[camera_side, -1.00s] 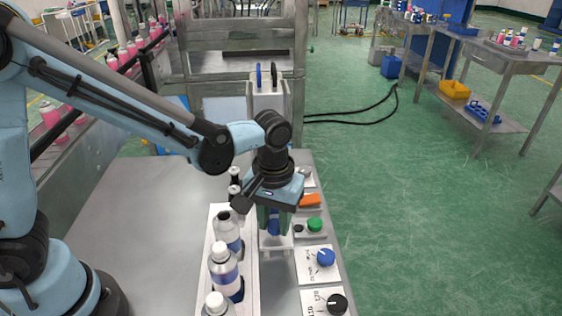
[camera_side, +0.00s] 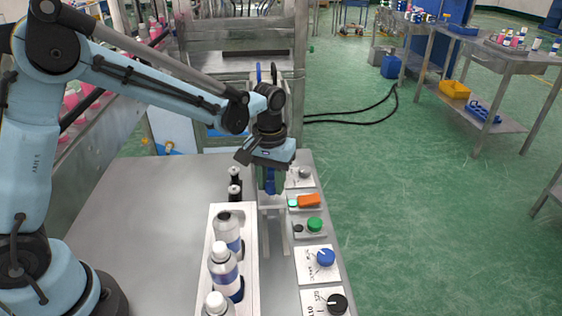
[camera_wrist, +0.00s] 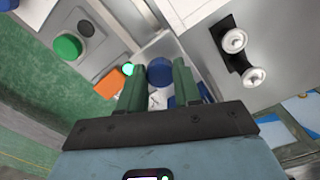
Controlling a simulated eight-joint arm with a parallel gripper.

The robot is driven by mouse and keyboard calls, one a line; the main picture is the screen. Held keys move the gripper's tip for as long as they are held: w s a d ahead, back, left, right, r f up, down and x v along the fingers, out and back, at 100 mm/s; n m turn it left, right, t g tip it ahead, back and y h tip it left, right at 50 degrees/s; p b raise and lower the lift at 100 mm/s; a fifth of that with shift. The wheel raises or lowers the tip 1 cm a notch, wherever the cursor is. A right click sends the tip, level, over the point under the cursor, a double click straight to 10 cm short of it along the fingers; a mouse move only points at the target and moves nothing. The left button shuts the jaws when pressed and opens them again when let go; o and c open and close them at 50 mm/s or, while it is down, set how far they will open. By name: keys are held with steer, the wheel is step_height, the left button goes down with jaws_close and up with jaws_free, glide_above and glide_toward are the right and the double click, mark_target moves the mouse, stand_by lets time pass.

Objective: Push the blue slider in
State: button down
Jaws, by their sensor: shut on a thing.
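The blue slider (camera_side: 269,181) is between my gripper's fingers in the side view, largely covered by them. In the wrist view its round blue top (camera_wrist: 160,71) shows between the two green fingertips. My gripper (camera_side: 268,188) points down over the slider's pale track (camera_side: 275,245) and is shut on the slider. In the wrist view my gripper (camera_wrist: 160,78) has one finger on each side of the blue knob. The lower part of the slider and its exact contact with the far end are hidden.
A white tray (camera_side: 250,285) with several bottles stands left of the track. To the right are an orange switch (camera_side: 309,201) beside a lit teal lamp, a green button (camera_side: 314,224), and blue (camera_side: 326,257) and black (camera_side: 337,303) dials.

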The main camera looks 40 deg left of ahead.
steer(key=shift+w+a, duration=0.25)
steer(key=c, duration=1.1)
jaws_free()
steer(key=shift+c, duration=0.2)
steer(key=o, duration=0.4)
steer(key=shift+s, duration=0.1)
steer(key=shift+c, duration=0.2)
steer(key=shift+d, duration=0.1)
step_height(320, 180, up, 12)
steer(key=s+a+f+m+t, duration=0.1)
steer(key=s+a+m+t, duration=0.1)
steer(key=s, duration=0.5)
steer(key=s+a+f+m+t, duration=0.1)
steer(key=s+a+t, duration=0.2)
steer(key=s+t, duration=0.2)
steer(key=shift+s+f+m, duration=0.25)
steer(key=shift+s+m, duration=0.15)
steer(key=shift+s, duration=0.65)
